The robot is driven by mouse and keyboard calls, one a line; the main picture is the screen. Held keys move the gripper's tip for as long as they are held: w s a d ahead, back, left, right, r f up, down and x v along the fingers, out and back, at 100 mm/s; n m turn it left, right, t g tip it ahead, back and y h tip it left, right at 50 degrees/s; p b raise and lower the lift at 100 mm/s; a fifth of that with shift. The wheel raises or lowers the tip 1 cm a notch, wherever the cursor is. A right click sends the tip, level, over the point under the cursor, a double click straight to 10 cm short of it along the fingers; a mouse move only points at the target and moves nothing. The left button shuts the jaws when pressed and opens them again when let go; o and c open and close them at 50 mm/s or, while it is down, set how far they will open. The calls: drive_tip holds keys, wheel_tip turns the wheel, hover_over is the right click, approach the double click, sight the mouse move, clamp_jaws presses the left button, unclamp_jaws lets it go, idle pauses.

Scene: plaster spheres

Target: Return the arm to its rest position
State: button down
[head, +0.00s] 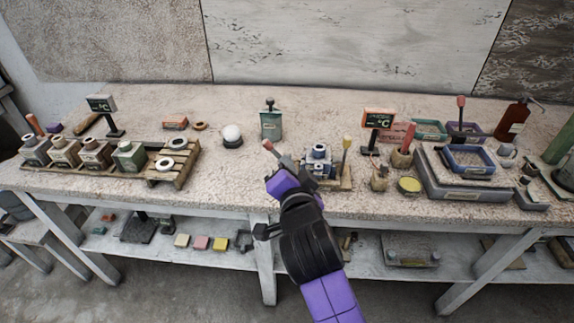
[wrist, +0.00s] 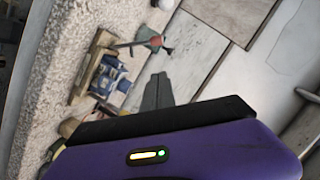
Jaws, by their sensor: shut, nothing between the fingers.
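My arm reaches up from the bottom of the head view, and the purple hand of my gripper (head: 282,184) is over the front edge of the workbench (head: 225,185). In the wrist view the grey fingers of my gripper (wrist: 157,90) are together, with nothing between them. The hand is in front of a small wooden stand with a blue fitting (head: 320,160), hiding part of it. The stand also shows in the wrist view (wrist: 105,78), to the left of the fingers. A red-tipped lever (head: 268,146) shows just beyond the hand.
A white sphere (head: 232,132) sits on a dark holder behind the hand. A green canister (head: 271,124) stands beside it. Bottles and a wooden pallet (head: 172,162) are at left; trays (head: 468,160) and a brown bottle (head: 512,120) are at right. A lower shelf (head: 200,255) runs underneath.

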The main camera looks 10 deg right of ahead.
idle(0.3)
drive_tip(key=s+a+r+n+t+y, duration=0.2)
drive_tip(key=s+r+n+t+y, duration=0.15)
drive_tip(key=n, duration=0.25)
drive_tip(key=s+d+f+n+g, duration=0.1)
drive_tip(key=s+d+f, duration=0.2)
drive_tip(key=s, duration=1.1)
drive_tip(key=s+d+f+n+g+h, duration=0.1)
drive_tip(key=s+d+f, duration=0.3)
drive_tip(key=s, duration=1)
drive_tip(key=s+d+f+n+g+h, duration=0.1)
drive_tip(key=s+d+f+n+g, duration=0.1)
drive_tip(key=s, duration=1.2)
wheel_tip(320, 180, down, 3)
drive_tip(key=shift+d+r+n, duration=0.2)
drive_tip(key=shift+d+n, duration=0.1)
drive_tip(key=shift+d, duration=0.4)
